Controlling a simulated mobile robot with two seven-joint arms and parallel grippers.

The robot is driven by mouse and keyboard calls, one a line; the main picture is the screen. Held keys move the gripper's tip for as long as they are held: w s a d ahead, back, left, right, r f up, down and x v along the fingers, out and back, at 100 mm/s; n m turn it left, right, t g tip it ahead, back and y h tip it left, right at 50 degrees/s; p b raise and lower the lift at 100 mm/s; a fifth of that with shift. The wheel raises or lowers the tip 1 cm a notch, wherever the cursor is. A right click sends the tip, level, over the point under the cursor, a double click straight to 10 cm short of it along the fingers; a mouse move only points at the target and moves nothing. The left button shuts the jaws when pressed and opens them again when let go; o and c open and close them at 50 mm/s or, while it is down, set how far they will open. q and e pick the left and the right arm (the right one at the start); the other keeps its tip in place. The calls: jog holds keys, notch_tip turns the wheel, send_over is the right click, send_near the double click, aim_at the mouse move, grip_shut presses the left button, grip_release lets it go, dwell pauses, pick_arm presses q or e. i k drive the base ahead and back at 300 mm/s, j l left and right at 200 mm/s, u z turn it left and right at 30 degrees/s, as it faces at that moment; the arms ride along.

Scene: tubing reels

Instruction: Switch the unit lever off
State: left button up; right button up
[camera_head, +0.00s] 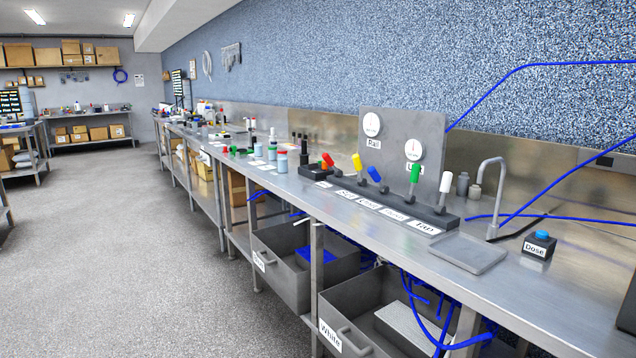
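A row of coloured levers stands on a dark valve block (402,200) along the steel bench. The red lever (328,160) leans left at the far end. The yellow lever (357,164) leans slightly left, and the blue lever (374,174) leans further left. The green lever (415,173) and the white lever (446,182) stand near upright. Label plates lie along the block's front; the nearest reads "Tap" (424,226), the others are too small to read surely, so I cannot tell which lever is the unit one. Neither of my grippers is in view.
A grey panel with two dials (371,126) stands behind the levers. A shallow tray (467,253), a tap (490,195) and a "Dose" button box (539,244) are to the right. Open drawers (345,340) jut out below the bench. The floor (110,270) at left is clear.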

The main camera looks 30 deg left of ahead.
aim_at(372, 173)
jog(key=u, duration=0.65)
jog(key=i+j+z, duration=0.1)
jog(key=i+j, duration=0.2)
jog(key=i+j+z, duration=0.15)
jog(key=i+j, duration=0.15)
jog(key=j, duration=0.15)
jog(key=i+j+z, duration=0.1)
jog(key=i+j, duration=0.2)
jog(key=i+j+z, duration=0.1)
jog(key=i+j, duration=0.15)
jog(key=j, duration=0.3)
jog(key=i+j+z, duration=0.15)
jog(key=j, duration=0.3)
jog(key=i+j+z, duration=0.1)
jog(key=i+j, duration=0.2)
jog(key=j, duration=0.15)
jog(key=i+j+z, duration=0.1)
jog(key=j, duration=0.4)
jog(key=i+j+z, duration=0.15)
jog(key=i+j, duration=0.15)
jog(key=j, duration=0.25)
jog(key=i, duration=0.15)
